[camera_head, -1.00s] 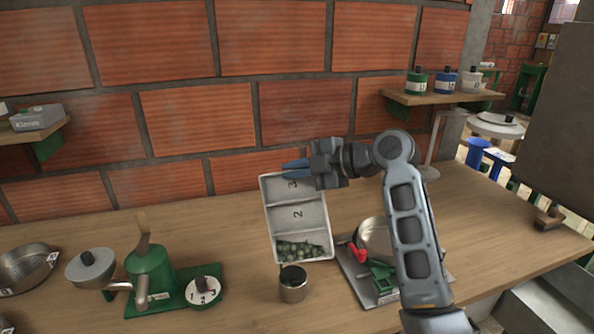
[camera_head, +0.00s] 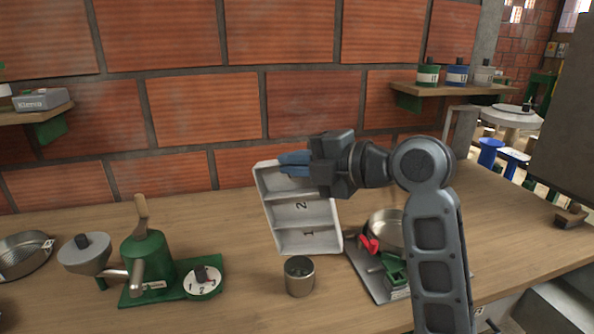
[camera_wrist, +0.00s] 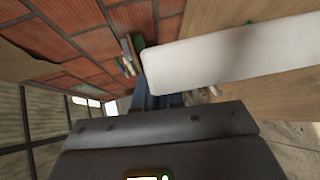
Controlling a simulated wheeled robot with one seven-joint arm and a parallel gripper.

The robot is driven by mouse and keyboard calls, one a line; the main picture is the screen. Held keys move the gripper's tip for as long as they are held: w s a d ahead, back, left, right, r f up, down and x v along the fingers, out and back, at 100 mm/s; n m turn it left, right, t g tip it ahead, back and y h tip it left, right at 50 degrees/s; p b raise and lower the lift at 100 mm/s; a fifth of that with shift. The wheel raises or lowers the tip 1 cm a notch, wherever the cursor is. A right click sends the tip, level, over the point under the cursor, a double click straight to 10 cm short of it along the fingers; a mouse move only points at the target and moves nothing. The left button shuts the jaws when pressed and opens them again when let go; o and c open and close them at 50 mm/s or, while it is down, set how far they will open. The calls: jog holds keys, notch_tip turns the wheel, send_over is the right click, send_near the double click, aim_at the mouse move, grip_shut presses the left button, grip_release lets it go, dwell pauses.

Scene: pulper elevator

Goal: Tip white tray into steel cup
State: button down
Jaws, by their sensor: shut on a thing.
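The white tray (camera_head: 305,214) has compartments, with the numbers 2 and 1 readable, and hangs tilted steeply above the table. Its lower compartment shows no beans. My gripper (camera_head: 290,163) is shut on its upper end; the blue fingers grip there. In the wrist view the tray is a plain white band (camera_wrist: 230,60) in front of the fingers. The steel cup (camera_head: 299,278) stands upright on the table just below the tray's lower edge. The cup's inside looks dark and its contents are hard to make out.
A green pulper (camera_head: 148,262) with a numbered dial stands left of the cup. A scale with a steel bowl (camera_head: 386,229) and a red-handled part stands to the right. A brick wall (camera_head: 200,110) rises behind. A steel pan (camera_head: 24,256) lies far left.

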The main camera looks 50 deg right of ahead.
jog(key=s+a+f+n+t+p, duration=0.2)
jog(key=s+a+n, duration=0.2)
jog(key=a, duration=0.4)
jog(key=shift+s+a+f+n+t+h, duration=0.25)
jog(key=shift+s+f+n+t+h, duration=0.05)
jog(key=shift+s+n+t+h, duration=0.15)
dwell(1.8)
